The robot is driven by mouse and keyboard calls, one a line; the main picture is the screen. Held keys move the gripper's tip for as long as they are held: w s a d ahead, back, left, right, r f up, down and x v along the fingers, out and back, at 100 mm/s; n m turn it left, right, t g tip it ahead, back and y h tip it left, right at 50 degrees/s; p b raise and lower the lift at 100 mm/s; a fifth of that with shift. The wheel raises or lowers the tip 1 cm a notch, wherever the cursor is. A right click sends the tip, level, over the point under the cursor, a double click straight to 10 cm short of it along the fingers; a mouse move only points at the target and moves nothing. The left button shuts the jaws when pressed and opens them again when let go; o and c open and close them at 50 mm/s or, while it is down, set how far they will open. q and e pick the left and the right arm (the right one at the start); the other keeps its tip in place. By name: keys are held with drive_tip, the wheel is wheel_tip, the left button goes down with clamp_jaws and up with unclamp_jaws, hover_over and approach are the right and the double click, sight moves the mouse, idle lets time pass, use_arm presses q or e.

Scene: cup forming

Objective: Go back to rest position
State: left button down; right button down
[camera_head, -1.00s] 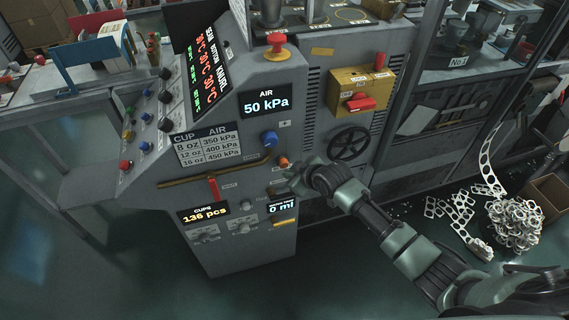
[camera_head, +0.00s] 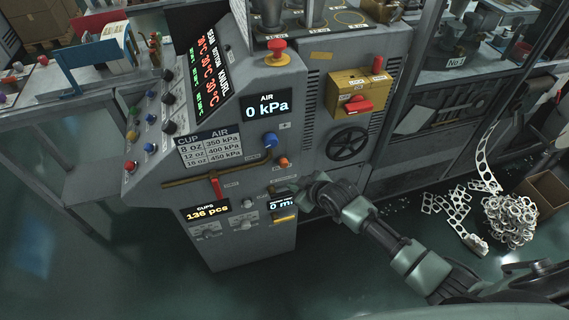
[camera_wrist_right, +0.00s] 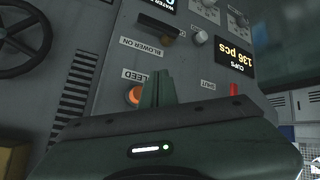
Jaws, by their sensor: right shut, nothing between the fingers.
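My right gripper (camera_head: 282,188) is in front of the grey control panel (camera_head: 240,240), its arm coming in from the lower right. In the right wrist view its fingers (camera_wrist_right: 157,88) are together with nothing between them. The orange BLEED button (camera_head: 283,162) is just above the gripper in the head view and beside the fingers in the right wrist view (camera_wrist_right: 133,96). I cannot tell whether the fingers touch the panel. The AIR display (camera_head: 266,107) reads 0 kPa. My left gripper is not in view.
A red lever (camera_head: 215,186), a blue knob (camera_head: 270,139) and a black handwheel (camera_head: 347,144) stick out from the machine near my right arm. A pile of punched white scrap (camera_head: 511,220) and a cardboard box (camera_head: 546,190) are at the right.

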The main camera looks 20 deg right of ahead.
idle(0.7)
drive_tip(key=s+d+f+m+g+h+b, duration=0.1)
drive_tip(key=s+d+f+m+g+b, duration=0.15)
drive_tip(key=s+f, duration=0.95)
drive_tip(key=s+d+f+m+g+h+b, duration=0.1)
drive_tip(key=s+d+f, duration=0.45)
drive_tip(key=f, duration=0.95)
drive_tip(key=s+f+g, duration=0.1)
drive_tip(key=s+f, duration=0.3)
drive_tip(key=s, duration=0.6)
drive_tip(key=s+a+f+m+g+b, duration=0.1)
drive_tip(key=s+f, duration=0.4)
drive_tip(key=s, duration=0.6)
drive_tip(key=s+a+f+m+g+h+b, duration=0.1)
drive_tip(key=s+f, duration=0.3)
drive_tip(key=s, duration=0.6)
drive_tip(key=shift+s+f+g, duration=0.15)
drive_tip(key=shift+f+g, duration=0.05)
drive_tip(key=shift+g, duration=0.45)
